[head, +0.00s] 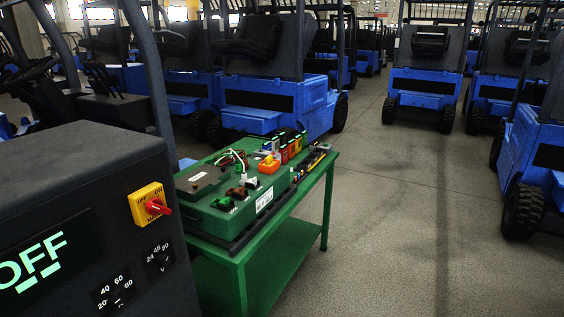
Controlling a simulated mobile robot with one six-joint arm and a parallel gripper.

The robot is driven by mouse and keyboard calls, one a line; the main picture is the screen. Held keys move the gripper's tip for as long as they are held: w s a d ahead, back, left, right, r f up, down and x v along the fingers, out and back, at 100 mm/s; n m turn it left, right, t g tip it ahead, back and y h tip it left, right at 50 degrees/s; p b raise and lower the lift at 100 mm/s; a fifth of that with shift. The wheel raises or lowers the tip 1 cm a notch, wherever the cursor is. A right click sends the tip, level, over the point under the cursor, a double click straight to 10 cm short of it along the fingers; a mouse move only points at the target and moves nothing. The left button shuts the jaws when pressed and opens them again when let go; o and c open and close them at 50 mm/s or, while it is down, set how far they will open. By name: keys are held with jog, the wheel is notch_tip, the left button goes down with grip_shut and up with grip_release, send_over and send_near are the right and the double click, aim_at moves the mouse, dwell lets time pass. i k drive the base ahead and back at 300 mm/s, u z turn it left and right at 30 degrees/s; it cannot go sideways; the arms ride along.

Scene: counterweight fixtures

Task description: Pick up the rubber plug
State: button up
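My gripper is not in view. I cannot make out a rubber plug for certain; the parts on the bench are small. A green bench (284,241) stands in the middle left. On it lies a green case or board (222,221) with several small parts. These include a green part (222,204), a dark brown part (238,192) and an orange block (268,165). Thin wires (232,158) lie behind them.
A dark cabinet (90,160) with an "OFF" display and a red-and-yellow switch (151,204) stands close at left. Coloured items and tools (316,155) lie at the bench's far right. Blue forklifts (270,95) stand behind. Floor at right (400,230) is clear.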

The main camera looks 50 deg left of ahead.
aim_at(269, 160)
jog(key=i, duration=3.3)
jog(key=z, duration=1.15)
jog(key=k, duration=0.15)
jog(key=u, duration=3.3)
